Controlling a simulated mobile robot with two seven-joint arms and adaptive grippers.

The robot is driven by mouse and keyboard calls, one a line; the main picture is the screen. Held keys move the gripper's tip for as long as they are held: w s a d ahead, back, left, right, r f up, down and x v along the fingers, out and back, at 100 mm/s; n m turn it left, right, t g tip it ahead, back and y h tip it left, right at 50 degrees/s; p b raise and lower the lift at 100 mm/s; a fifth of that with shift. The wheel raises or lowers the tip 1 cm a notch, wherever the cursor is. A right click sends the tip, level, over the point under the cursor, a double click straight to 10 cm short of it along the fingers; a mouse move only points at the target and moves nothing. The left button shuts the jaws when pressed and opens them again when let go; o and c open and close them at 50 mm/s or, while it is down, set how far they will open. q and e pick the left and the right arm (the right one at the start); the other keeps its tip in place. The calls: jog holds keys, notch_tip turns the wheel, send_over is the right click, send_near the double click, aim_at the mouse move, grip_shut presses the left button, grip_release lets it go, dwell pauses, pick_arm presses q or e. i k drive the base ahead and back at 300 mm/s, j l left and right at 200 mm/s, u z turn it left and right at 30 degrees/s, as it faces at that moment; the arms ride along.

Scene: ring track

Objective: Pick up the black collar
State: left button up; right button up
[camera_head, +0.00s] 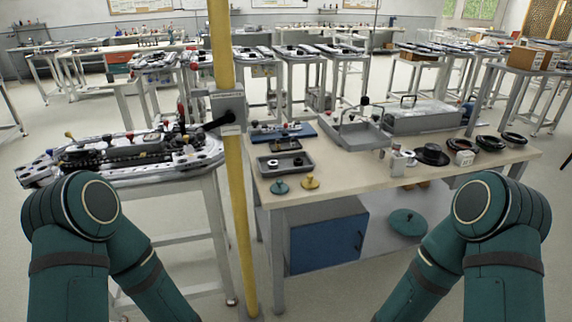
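Several black round parts lie in a row at the right end of the workbench (350,185). The nearest is a wide black part with a raised middle (431,154). To its right are a black ring-shaped part (490,143) and another black ring (514,139) near the bench's right end. Which of these is the black collar I cannot tell for sure. My two green arms rise at the lower left and lower right, in front of the bench. Neither gripper shows in this view.
A yellow post (224,150) stands left of the bench, beside a track table (150,160). The bench's front middle is clear.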

aim_at(298, 162)
jog(key=i+l+z, duration=0.1)
jog(key=l, duration=0.3)
jog(key=i+l+z, duration=0.1)
jog(key=i+l, duration=0.5)
jog(key=l, duration=0.2)
jog(key=z, duration=0.05)
